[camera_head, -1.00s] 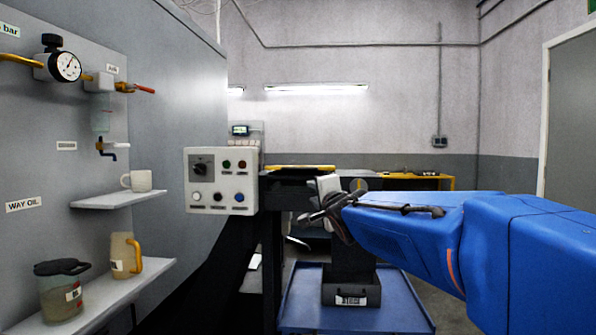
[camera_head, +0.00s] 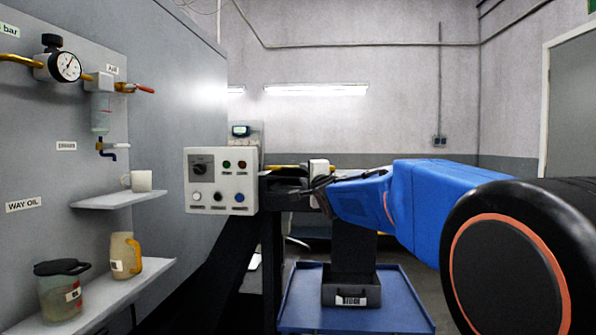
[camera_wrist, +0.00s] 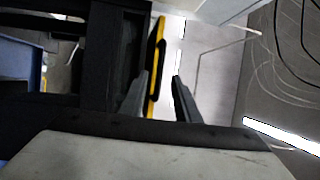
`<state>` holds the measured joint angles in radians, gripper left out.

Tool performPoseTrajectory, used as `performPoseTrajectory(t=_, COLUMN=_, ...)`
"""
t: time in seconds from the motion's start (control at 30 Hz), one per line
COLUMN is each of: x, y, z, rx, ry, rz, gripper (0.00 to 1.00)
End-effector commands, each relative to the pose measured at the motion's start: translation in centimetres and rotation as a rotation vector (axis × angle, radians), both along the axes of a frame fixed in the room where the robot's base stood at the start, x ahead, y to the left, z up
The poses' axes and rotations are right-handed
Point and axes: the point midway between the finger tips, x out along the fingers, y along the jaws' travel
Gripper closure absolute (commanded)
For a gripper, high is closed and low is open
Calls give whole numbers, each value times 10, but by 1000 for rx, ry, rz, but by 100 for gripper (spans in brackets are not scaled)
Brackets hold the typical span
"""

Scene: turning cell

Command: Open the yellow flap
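The yellow flap (camera_wrist: 157,55) shows in the wrist view as a narrow yellow strip with a dark side, edge-on along a black frame. My gripper (camera_wrist: 161,76) is open, and the flap's edge runs between its two fingers, closer to the left one. I cannot tell whether that finger touches it. In the head view the flap (camera_head: 286,166) is a thin, level yellow line on top of the black stand. My gripper hides its right part there.
A control box (camera_head: 220,181) with a knob and buttons is left of the stand. Shelves with a mug (camera_head: 141,181) and jugs (camera_head: 126,256) are farther left. A black bin (camera_head: 351,291) stands on a blue tray (camera_head: 300,312) below my arm.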

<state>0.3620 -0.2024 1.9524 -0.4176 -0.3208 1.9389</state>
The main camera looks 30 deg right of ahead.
Motion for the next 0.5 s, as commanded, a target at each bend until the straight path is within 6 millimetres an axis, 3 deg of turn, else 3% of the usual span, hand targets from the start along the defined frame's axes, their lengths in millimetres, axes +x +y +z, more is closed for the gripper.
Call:
performPoseTrajectory(t=0.3, x=48, y=-12, z=5, rx=0, ry=2, rz=0, gripper=71)
performPoseTrajectory(t=0.5, x=69, y=-16, z=8, rx=0, ry=1, rz=0, gripper=71)
